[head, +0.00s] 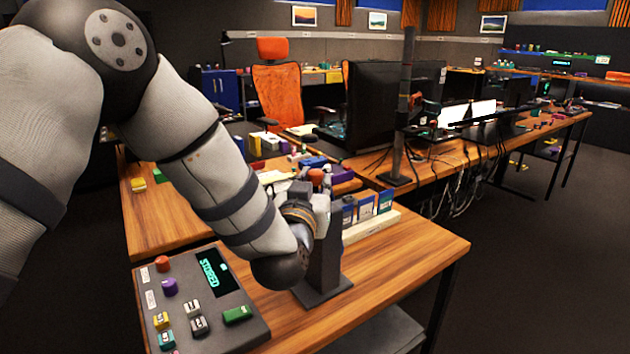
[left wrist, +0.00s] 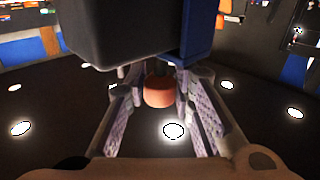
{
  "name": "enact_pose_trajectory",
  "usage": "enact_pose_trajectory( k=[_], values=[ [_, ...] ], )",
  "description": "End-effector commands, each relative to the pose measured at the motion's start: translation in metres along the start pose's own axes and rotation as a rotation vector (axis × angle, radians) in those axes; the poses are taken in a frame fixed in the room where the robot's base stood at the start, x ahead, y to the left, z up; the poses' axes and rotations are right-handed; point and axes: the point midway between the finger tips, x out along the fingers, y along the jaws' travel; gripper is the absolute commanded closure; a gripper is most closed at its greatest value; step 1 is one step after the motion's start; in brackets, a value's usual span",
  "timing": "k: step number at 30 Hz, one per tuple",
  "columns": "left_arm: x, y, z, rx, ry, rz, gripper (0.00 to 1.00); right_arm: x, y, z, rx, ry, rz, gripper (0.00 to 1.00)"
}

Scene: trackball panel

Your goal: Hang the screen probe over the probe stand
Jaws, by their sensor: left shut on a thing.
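My left gripper (head: 322,198) is at the upper part of the dark grey probe stand (head: 325,252), whose flat base rests on the wooden desk. In the left wrist view, a short orange-red cylinder, which I take for part of the screen probe (left wrist: 159,92), sits between the fingers of my left gripper (left wrist: 160,100). The gripper is shut on it. The rest of the probe is mostly hidden. In the head view my arm and wrist cover part of the stand, so I cannot tell whether the probe touches it. My right gripper is not in view.
A grey trackball panel (head: 250,335) with coloured buttons and a lit "STORED" display lies left of the stand. Blue-and-white boxes (head: 367,208) stand behind it. A dark post (head: 403,110) and monitor (head: 375,105) are farther back. The desk's right front part is clear.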

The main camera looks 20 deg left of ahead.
Motion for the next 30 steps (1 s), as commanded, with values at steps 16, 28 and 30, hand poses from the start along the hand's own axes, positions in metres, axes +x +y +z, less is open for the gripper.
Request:
enact_pose_trajectory(
  k=[16, 28, 30],
  values=[
    [-0.004, 0.0, 0.0, 0.0, -0.002, 0.001, 0.54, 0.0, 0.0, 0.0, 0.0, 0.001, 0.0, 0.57],
    [-0.1, 0.001, -0.001, 0.002, 0.0, 0.003, 0.54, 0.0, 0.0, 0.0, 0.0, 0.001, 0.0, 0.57],
    [-0.11, 0.0, -0.001, 0.001, 0.0, 0.001, 0.54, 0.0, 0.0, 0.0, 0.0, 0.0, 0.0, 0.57]
  ],
)
